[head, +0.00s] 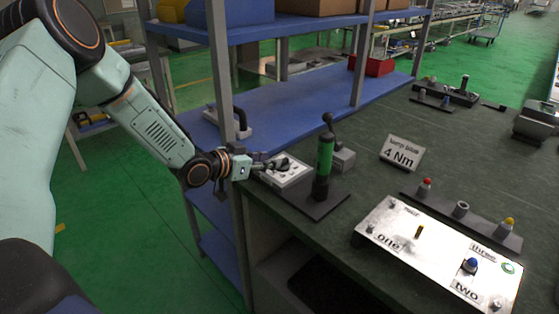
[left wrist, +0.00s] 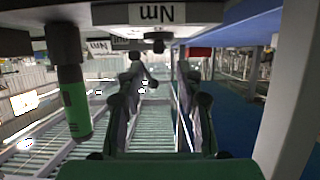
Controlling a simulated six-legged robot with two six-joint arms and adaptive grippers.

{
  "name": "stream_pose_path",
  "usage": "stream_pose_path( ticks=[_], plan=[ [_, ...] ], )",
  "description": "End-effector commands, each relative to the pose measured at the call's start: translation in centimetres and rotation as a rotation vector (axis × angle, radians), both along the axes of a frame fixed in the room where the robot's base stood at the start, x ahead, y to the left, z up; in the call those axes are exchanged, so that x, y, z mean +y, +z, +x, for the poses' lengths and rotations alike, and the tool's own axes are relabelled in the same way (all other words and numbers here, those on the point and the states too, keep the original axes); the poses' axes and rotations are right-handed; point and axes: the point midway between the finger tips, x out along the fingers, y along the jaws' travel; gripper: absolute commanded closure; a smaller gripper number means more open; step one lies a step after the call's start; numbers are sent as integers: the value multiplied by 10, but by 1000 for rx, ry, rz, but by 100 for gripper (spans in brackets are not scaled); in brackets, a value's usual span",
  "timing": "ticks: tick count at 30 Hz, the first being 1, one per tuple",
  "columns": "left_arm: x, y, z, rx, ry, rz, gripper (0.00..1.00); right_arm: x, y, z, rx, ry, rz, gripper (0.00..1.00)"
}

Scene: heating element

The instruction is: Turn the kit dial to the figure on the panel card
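The kit dial box (head: 288,176) is a small pale box near the left edge of the green bench. My left gripper (head: 272,164) is at its top; the fingers hide part of that face. In the left wrist view my left gripper (left wrist: 158,62) has its two fingers apart. A small dark knob (left wrist: 158,46) shows near the gap between the tips; whether they touch it I cannot tell. The box shows "Nm" marks (left wrist: 155,14) upside down there; the dial's setting is not readable. The panel card (head: 402,153) reads "4 Nm". My right gripper is not in view.
A green-handled tool (head: 324,160) stands upright on a dark base right beside the box; it also shows in the left wrist view (left wrist: 75,105). A white panel (head: 437,252) marked one, two, three lies at front right. A blue shelf (head: 300,98) stands behind.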

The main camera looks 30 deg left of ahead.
Motion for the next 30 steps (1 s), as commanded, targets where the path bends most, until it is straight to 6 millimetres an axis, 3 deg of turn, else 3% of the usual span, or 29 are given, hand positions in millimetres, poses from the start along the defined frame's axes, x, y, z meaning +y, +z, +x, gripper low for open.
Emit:
stream_pose_path(
  ticks=[9, 22, 30],
  plan=[
    [-13, -17, 37, 1, -1, 3, 64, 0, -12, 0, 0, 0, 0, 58],
    [-16, -19, 48, 1, 0, -1, 64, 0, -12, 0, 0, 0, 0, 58],
    [-16, -19, 47, 1, 0, -1, 87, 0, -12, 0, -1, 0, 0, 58]
  ],
)
